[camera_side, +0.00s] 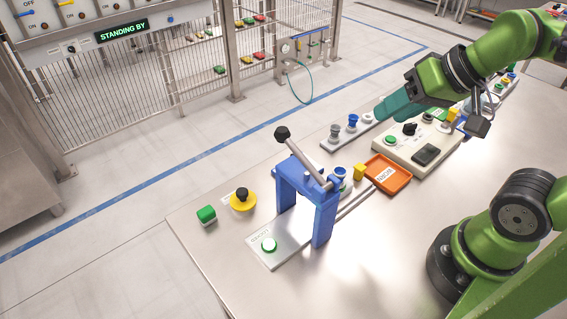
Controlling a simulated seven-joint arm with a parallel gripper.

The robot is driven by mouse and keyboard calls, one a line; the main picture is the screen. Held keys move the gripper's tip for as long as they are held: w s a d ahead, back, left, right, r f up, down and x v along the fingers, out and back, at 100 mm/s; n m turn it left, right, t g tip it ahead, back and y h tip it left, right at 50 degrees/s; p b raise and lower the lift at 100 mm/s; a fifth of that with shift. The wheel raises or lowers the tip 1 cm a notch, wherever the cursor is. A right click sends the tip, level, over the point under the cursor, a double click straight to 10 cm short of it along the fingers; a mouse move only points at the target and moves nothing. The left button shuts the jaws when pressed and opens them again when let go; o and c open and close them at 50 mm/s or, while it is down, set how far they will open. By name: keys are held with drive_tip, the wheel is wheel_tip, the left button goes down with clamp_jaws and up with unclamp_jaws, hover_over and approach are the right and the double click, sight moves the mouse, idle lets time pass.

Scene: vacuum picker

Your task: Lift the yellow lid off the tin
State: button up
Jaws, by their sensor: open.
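The yellow lid (243,203) is a round disc with a black knob on top. It sits near the left corner of the steel table, left of a blue frame. The tin beneath it is mostly hidden by the lid, and I cannot make out its wall. My gripper (387,109) is a teal end at the upper right, high above the table and well away from the lid. It is open, and I see nothing held in it; the fingertips are hard to make out at this size.
A green-topped block (207,215) stands just left of the lid. The blue frame (316,205) with a raised lever stands to its right, beside a green button. An orange tray (388,173) and a beige control box (421,143) stand farther back. The front table middle is clear.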

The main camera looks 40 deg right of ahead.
drive_tip(key=o, duration=0.9)
drive_tip(key=shift+o, duration=0.2)
drive_tip(key=shift+r, duration=0.1)
drive_tip(key=w+a+r+m+g, duration=0.1)
drive_tip(key=w+a+r+g, duration=0.25)
drive_tip(key=w+r, duration=0.5)
drive_tip(key=m+g+h, duration=0.2)
drive_tip(key=m+g, duration=0.2)
hover_over(242, 191)
wheel_tip(242, 191, down, 4)
drive_tip(key=f, duration=2.1)
drive_tip(key=shift+s+d+f, duration=0.1)
drive_tip(key=shift+s+f, duration=0.05)
drive_tip(key=shift+s, duration=0.1)
drive_tip(key=shift+w+f, duration=0.15)
drive_tip(key=shift+f, duration=1.35)
drive_tip(key=shift+w+f, duration=0.1)
drive_tip(key=shift+f, duration=1.35)
